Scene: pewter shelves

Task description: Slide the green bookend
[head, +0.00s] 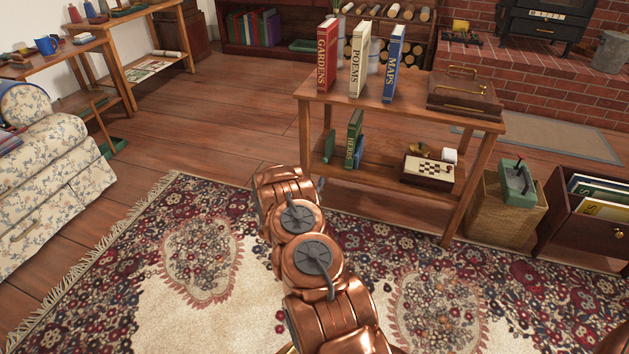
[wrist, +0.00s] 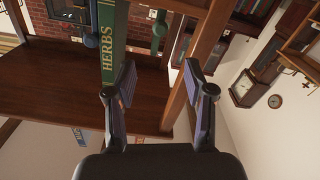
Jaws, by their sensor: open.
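The green bookend (head: 329,146) stands on the lower shelf of the wooden table, near its left end. It is a little left of the green HERBS book (head: 354,140), with a gap between them. In the wrist view, which looks upside down, the bookend (wrist: 159,30) is right of the HERBS book (wrist: 112,45). My gripper (wrist: 159,82) is open and empty, with its two fingers spread. The bookend lies beyond the fingertips, between them across the picture, and nothing shows touching it. In the head view my arm hides the gripper.
The table's leg (head: 306,135) stands close to the bookend's left. The table top (head: 420,107) above holds upright books and a wooden case (head: 465,92). A chessboard box (head: 428,169) sits farther right on the lower shelf. Open shelf lies between it and the HERBS book.

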